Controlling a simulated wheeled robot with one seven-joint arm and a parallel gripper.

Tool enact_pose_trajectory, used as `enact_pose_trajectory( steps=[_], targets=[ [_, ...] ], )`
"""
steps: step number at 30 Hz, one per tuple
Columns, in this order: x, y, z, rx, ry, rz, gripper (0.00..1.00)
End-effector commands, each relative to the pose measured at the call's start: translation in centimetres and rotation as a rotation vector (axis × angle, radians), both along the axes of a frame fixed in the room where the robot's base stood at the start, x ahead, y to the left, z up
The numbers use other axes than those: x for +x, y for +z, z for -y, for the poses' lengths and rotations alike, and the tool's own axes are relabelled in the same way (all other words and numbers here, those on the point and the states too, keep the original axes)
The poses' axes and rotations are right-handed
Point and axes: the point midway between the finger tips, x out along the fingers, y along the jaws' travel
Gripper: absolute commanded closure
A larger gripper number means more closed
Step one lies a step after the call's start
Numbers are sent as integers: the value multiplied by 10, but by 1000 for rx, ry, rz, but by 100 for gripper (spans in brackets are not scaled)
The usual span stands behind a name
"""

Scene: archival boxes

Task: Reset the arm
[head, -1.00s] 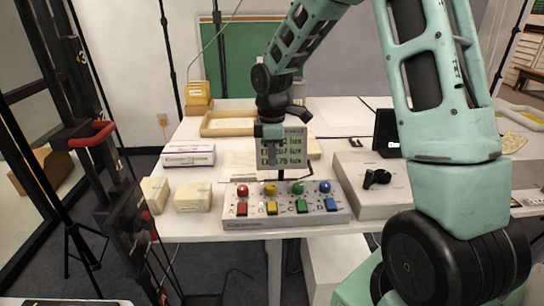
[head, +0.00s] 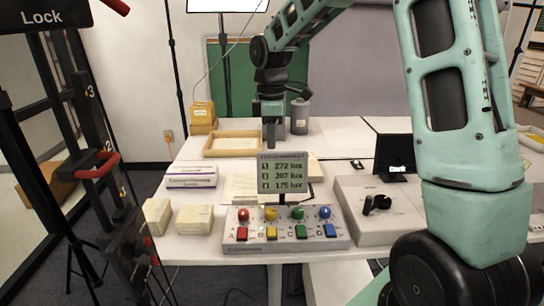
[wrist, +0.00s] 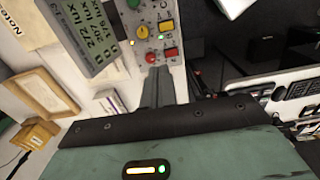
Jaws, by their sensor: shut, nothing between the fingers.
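My gripper (head: 270,134) hangs from my green arm above the table, just behind and above the small lux display (head: 283,173). Its fingers point down, are shut and hold nothing. In the wrist view the closed fingers (wrist: 156,88) point toward the control box, with the display beside them. The control box (head: 287,246) sits at the table's front edge, with red, yellow, green and blue domes and matching buttons. The display reads 272, 207 and 175 lux. The gripper appears apart from the display.
Two cream boxes (head: 194,220) and a white box (head: 191,177) stand at the left. A wooden tray (head: 232,153), yellow boxes (head: 202,117) and a grey canister (head: 300,116) are farther back. A grey unit with a black knob (head: 376,203) stands right. A lift column (head: 100,165) is at left.

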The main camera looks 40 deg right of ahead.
Motion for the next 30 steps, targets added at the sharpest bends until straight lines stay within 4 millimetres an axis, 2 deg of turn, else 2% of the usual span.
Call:
enact_pose_trajectory(
  steps=[6,23,26,29,30],
  targets=[
    [1,13,1,1,-1,1,100],
    [1,13,1,0,-1,0,100],
    [-3,13,-14,3,-2,1,100],
    [-18,10,-55,9,-12,4,100],
    [-28,9,-77,14,-23,4,100]
  ],
)
